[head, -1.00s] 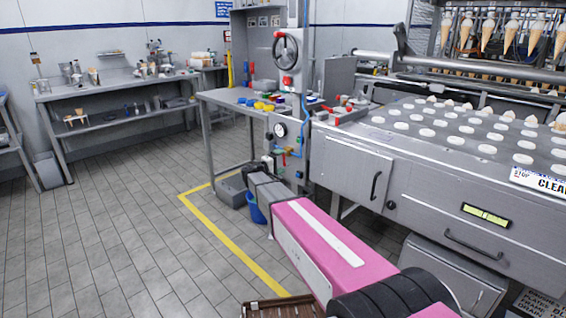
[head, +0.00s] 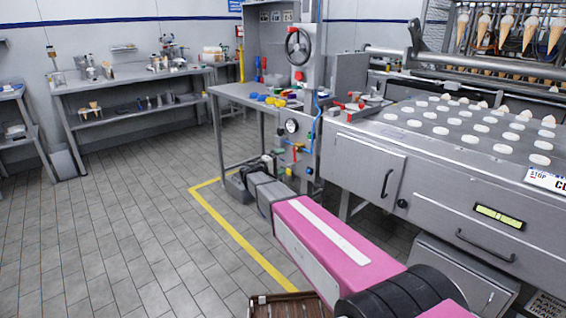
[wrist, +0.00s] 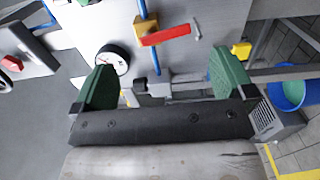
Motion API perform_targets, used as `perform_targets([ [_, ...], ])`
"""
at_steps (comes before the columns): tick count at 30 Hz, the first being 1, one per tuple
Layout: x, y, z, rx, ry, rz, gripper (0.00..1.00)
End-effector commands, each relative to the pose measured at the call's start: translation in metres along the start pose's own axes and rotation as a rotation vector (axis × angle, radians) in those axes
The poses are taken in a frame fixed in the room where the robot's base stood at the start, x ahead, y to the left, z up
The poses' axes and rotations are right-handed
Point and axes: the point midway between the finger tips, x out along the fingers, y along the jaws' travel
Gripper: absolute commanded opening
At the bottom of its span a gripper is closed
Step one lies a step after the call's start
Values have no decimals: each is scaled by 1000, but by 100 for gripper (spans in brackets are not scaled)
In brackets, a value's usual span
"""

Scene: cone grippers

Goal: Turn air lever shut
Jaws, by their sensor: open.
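The red lever handle (wrist: 166,37) sits on a brass valve (wrist: 146,25) on a blue air pipe (wrist: 171,12) in the wrist view. It lies crosswise to the pipe, slightly tilted. In the head view, small red fittings (head: 296,148) show on the grey panel below the gauge. My gripper (wrist: 166,65) is open, its two green fingers wide apart. In the wrist view, the lever lies ahead of the gap between the fingers, apart from both. Nothing is held. In the head view, my pink arm reaches toward the panel, and the fingers are too small to tell.
A round white gauge (wrist: 112,60) is close beside the left finger. A yellow fitting (wrist: 242,49) is near the right finger. A blue bucket (wrist: 287,88) stands at the right. In the head view, a handwheel (head: 298,46) is above the panel; the tiled floor at left is clear.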

Motion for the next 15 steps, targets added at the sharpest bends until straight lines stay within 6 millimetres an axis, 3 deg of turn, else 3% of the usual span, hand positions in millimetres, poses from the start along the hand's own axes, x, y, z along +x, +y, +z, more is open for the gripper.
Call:
perform_targets([
  [15, -31, 0, 2, 0, 0, 0, 100],
])
